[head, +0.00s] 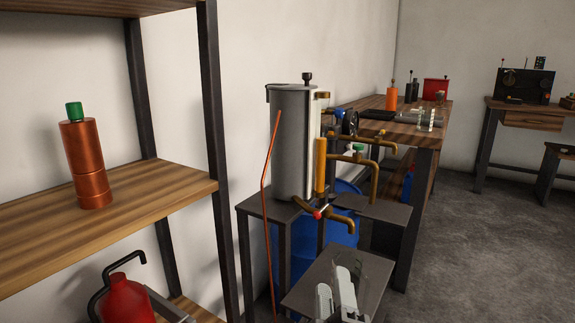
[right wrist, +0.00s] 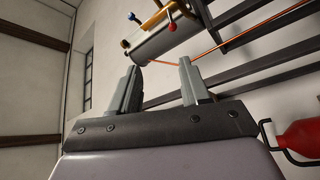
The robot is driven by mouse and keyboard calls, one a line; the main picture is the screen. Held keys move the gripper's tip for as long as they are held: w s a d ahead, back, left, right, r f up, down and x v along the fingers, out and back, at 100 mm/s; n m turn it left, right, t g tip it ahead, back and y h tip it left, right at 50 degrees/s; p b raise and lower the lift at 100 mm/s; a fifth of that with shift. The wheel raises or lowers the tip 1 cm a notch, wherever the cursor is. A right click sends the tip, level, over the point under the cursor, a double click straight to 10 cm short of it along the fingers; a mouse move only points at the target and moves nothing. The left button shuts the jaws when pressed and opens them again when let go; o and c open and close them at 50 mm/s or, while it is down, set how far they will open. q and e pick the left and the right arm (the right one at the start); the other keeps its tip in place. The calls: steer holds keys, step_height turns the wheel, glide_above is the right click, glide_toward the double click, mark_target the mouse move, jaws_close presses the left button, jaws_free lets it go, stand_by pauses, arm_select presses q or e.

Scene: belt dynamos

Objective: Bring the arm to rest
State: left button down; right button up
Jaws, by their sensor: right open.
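My right gripper (head: 337,296) is at the bottom of the head view, in front of the small metal stand. Its grey fingers point up and are apart, with nothing seen between them. In the right wrist view the two fingers of the gripper (right wrist: 160,85) are also spread and empty. Beyond them is the grey metal cylinder (right wrist: 150,42) with its taps, which stands upright in the head view (head: 292,145). My left gripper is not in view.
A wooden shelf (head: 150,215) at left holds a copper bottle (head: 86,165) with a green cap. A red can (head: 128,298) is below. A thin orange tube (head: 268,155) runs beside the cylinder. A blue barrel (head: 340,232) stands behind. Floor (head: 480,250) at right is clear.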

steer(key=w+d+f+n, duration=0.1)
steer(key=d+f+n, duration=0.55)
steer(key=d, duration=0.85)
steer(key=s+d+f+m+g+y, duration=0.25)
steer(key=s+f+m+g, duration=0.3)
steer(key=s+f, duration=0.45)
steer(key=s+d+f+m+g+y, duration=0.1)
steer(key=s+d+f+m+g, duration=0.2)
steer(key=s+f+m+g, duration=0.5)
steer(key=a+f+m+t, duration=0.2)
steer(key=a+t, duration=0.1)
steer(key=a, duration=0.6)
arm_select(q)
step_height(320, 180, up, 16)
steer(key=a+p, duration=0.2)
steer(key=p, duration=1.7)
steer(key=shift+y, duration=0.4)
arm_select(e)
step_height(320, 180, up, 16)
steer(key=s+d, duration=0.1)
steer(key=shift+s+d+m, duration=0.3)
steer(key=shift+s, duration=0.05)
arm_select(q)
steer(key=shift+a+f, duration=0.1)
arm_select(e)
steer(key=shift+f+h, duration=0.1)
steer(key=shift+h, duration=0.15)
